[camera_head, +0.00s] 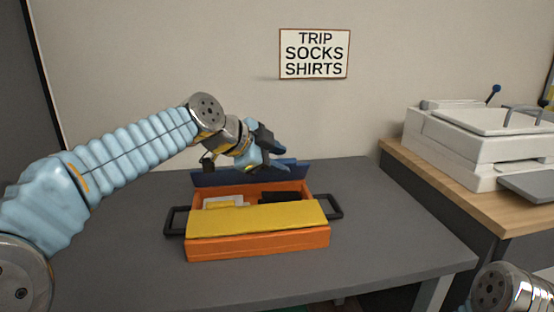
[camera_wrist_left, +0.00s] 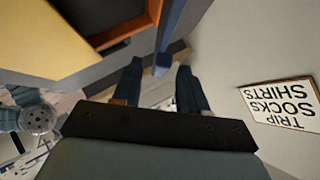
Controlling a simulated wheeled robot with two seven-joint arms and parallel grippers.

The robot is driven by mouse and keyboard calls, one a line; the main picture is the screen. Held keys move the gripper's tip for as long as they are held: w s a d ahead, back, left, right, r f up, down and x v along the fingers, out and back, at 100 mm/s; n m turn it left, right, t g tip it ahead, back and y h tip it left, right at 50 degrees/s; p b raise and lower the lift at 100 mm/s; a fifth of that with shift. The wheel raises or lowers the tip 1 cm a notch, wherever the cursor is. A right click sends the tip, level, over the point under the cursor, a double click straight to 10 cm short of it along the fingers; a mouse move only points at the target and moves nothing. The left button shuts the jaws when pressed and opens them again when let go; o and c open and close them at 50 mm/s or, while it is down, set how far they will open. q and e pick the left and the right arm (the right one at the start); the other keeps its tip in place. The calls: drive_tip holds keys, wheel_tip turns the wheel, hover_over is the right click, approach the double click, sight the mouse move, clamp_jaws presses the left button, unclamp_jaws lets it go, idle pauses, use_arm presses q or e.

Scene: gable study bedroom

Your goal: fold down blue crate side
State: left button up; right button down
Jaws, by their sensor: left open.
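An orange crate (camera_head: 260,243) stands on the grey desk. Its blue side (camera_head: 220,177) rises upright along the back edge. A yellow side (camera_head: 258,217) lies folded over the front of the crate top. My left gripper (camera_head: 277,155) is open and empty, above the back of the crate near the blue side. In the left wrist view the blue side's edge (camera_wrist_left: 171,35) ends between the two open fingers (camera_wrist_left: 160,75) as seen there; I cannot tell whether they touch it. My right gripper is out of view.
White and dark items (camera_head: 223,201) lie inside the crate, and black handles (camera_head: 334,207) stick out at both ends. A sign (camera_head: 314,54) hangs on the wall. The desk right of the crate is clear.

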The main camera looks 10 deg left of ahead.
use_arm(q)
clamp_jaws()
idle(0.3)
drive_tip(key=shift+f, duration=0.1)
drive_tip(key=s+f+t+b, duration=0.1)
drive_tip(key=b, duration=0.3)
drive_tip(key=s+f+m+t+b, duration=0.1)
drive_tip(key=b, duration=0.3)
drive_tip(key=shift+s+d+f+b, duration=0.15)
drive_tip(key=shift+d+f+b, duration=0.2)
drive_tip(key=shift+d, duration=0.05)
drive_tip(key=shift+s+d+f+b, duration=0.1)
drive_tip(key=shift+s+f+b, duration=0.3)
drive_tip(key=shift+b, duration=0.15)
drive_tip(key=shift+s+d+f+b, duration=0.2)
drive_tip(key=shift+s+f+b, duration=0.2)
drive_tip(key=shift+f+b, duration=0.4)
